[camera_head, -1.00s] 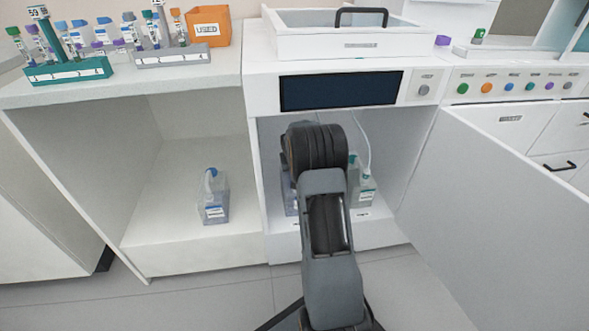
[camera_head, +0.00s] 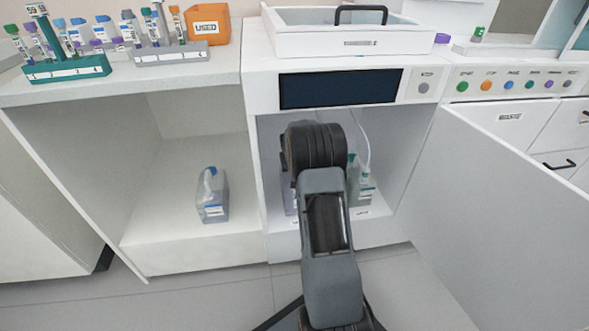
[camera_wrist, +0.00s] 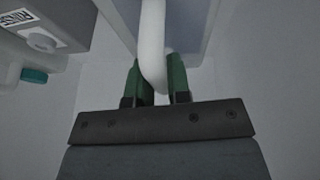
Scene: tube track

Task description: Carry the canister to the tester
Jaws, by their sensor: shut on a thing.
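My gripper (camera_wrist: 157,82) is shut on the white handle of a canister (camera_wrist: 187,28), one green finger on each side of the handle. Only part of the pale canister body shows in the wrist view. In the head view my arm reaches into the open tester compartment (camera_head: 395,150) and hides the gripper. A strip of a clear canister shows at the arm's left edge. I cannot tell whether the held canister touches the compartment floor. The tester has a dark screen (camera_head: 340,88) above this compartment.
A green-capped container (camera_head: 364,190) with a tube stands on the compartment's right side. Another clear canister (camera_head: 212,197) stands in the open left cabinet (camera_head: 155,230). An open door (camera_head: 500,200) spans the right. A grey labelled block (camera_wrist: 50,30) is near the gripper.

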